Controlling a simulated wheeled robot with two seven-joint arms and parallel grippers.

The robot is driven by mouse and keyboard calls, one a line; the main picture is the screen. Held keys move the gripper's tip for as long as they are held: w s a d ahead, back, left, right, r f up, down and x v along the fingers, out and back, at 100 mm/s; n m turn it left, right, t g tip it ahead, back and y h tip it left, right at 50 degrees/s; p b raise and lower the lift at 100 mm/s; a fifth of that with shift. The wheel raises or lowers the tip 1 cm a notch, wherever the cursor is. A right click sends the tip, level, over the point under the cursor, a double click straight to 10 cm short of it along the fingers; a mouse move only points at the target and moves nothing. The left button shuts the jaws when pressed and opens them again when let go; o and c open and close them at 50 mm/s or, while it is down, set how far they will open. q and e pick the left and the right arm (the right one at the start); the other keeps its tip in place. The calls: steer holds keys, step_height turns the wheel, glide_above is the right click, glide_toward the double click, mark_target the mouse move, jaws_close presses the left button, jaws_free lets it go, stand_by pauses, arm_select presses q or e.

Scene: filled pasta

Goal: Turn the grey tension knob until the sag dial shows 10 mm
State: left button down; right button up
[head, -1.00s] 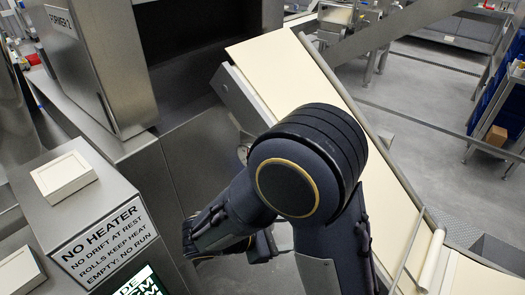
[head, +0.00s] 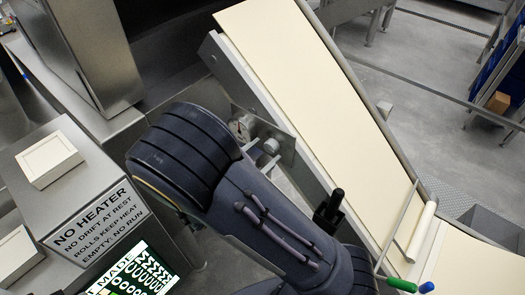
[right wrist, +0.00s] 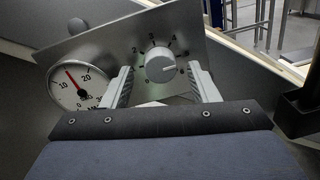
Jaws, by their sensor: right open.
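In the right wrist view my right gripper (right wrist: 161,73) is open, with one finger to either side of the knob and gaps showing; I cannot tell how deep the fingers reach. The round white sag dial (right wrist: 78,84) is left of the knob; its red needle points up-left, between 10 and 20. My left gripper is not in view.
A sloping conveyor with a pale pasta sheet (head: 300,90) runs beside the plate. A black handle (head: 329,206) stands close to my right arm. A sign box (head: 92,222) and a lit screen (head: 135,275) are at left. Green (head: 401,284) and blue handles lie at the lower right.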

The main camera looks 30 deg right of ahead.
steer(key=shift+d, duration=0.1)
steer(key=c, duration=1)
steer(key=shift+o, duration=0.2)
steer(key=m+b, duration=0.2)
steer(key=m, duration=0.1)
steer(key=shift+f+m+b, duration=0.15)
steer(key=shift+m+b, duration=0.15)
steer(key=m+b, duration=0.3)
steer(key=m, duration=0.1)
steer(key=shift+m, duration=0.4)
steer(key=shift+r+m, duration=0.2)
steer(key=shift+m, duration=0.1)
steer(key=o, duration=1)
steer(key=shift+y, duration=0.3)
steer(key=shift+c, duration=0.2)
